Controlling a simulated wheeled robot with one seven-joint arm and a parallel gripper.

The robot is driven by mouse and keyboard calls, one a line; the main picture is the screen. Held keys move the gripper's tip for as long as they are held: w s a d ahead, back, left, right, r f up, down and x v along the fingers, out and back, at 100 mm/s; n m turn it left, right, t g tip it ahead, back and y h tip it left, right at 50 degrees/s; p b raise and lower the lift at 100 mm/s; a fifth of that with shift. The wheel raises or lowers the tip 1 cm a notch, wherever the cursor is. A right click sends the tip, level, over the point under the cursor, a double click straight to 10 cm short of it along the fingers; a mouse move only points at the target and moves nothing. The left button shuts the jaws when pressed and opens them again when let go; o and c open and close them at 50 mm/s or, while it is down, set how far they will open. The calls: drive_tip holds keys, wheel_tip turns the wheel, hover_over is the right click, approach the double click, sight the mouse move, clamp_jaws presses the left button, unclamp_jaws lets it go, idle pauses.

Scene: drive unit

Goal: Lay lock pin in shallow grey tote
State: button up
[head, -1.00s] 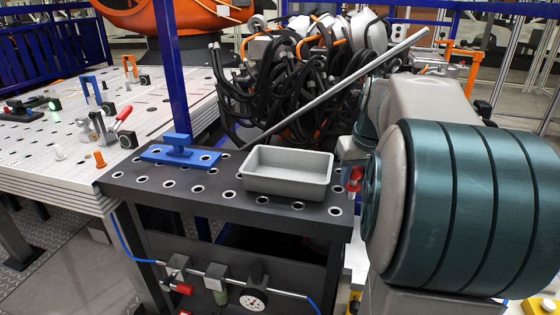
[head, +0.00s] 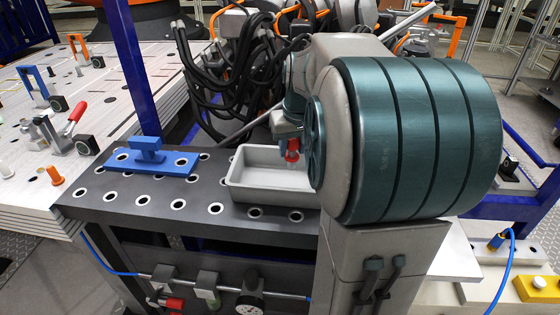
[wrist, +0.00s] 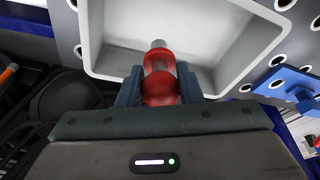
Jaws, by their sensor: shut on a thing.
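The lock pin (wrist: 161,78) has a red body and a grey metal tip. My gripper (wrist: 160,85) is shut on its red part, one finger on each side. In the head view the red pin (head: 293,150) shows below my gripper (head: 290,138), over the right part of the shallow grey tote (head: 245,189). In the wrist view the tip points into the opening of the tote (wrist: 105,58). I cannot tell how high the pin is above the tote floor.
The tote stands on a dark bench with round holes (head: 115,205). A blue fixture with a handle (head: 150,158) lies left of the tote. Bundled black cables (head: 225,90) hang behind it, and a blue post (head: 135,70) rises at the left.

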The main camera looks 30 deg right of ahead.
drive_tip(key=shift+w+a+f+p, duration=0.15)
drive_tip(key=shift+w+a+f, duration=0.2)
drive_tip(key=shift+f, duration=0.6)
drive_tip(key=shift+w+a+f+p, duration=0.2)
drive_tip(key=shift+a+f, duration=0.2)
drive_tip(key=shift+f, duration=0.6)
drive_tip(key=shift+w+a+f+p, duration=0.1)
drive_tip(key=shift+w+a+f, duration=0.25)
drive_tip(key=shift+f, duration=0.6)
drive_tip(key=shift+f, duration=0.15)
drive_tip(key=o, duration=1.1)
